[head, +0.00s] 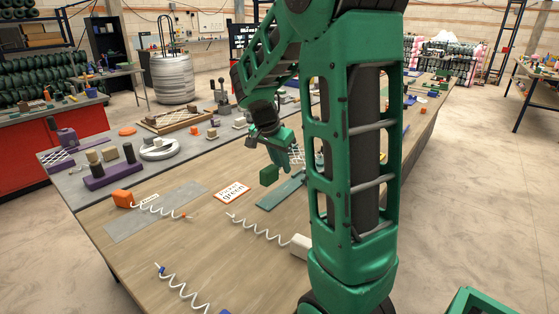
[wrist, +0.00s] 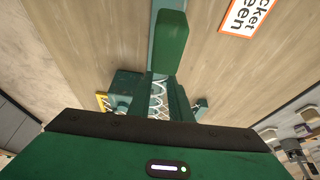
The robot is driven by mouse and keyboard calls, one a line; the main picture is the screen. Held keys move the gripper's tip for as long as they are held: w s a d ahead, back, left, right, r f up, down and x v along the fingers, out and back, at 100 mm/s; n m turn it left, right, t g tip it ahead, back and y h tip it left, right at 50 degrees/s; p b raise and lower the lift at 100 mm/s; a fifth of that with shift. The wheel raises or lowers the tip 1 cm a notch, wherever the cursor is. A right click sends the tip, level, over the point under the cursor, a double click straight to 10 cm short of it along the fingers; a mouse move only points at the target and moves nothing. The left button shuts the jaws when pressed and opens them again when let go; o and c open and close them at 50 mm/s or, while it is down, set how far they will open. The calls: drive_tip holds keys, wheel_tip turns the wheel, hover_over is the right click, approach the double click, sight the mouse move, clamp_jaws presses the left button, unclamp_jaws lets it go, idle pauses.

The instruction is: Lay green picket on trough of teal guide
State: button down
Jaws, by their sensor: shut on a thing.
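The green picket's green block (head: 269,175) is in the head view, just beyond the far left of the teal guide. It also shows in the wrist view (wrist: 170,42), in front of my jaws. My gripper (head: 284,157) is shut on the green picket, with the block appearing above the table. White wire shows between the jaws in the wrist view; I cannot tell whether it is the picket's coil or mesh behind. The teal guide (head: 281,191) lies flat on the table as a long strip, partly hidden by my arm. Its trough is not clear.
A card reading "picket green" (head: 232,191) lies left of the guide. A grey strip (head: 157,212), an orange-block coil (head: 122,198), a white-block coil (head: 262,229) and a blue-ended coil (head: 182,288) lie nearby. A purple rack (head: 115,175) stands at the back left.

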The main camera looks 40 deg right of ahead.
sight(274, 165)
drive_tip(key=shift+f, duration=2.95)
drive_tip(key=shift+f, duration=0.55)
drive_tip(key=c, duration=1.5)
unclamp_jaws()
drive_tip(key=shift+c, duration=0.2)
drive_tip(key=v, duration=1)
drive_tip(key=shift+a+r, duration=0.15)
drive_tip(key=shift+r, duration=0.2)
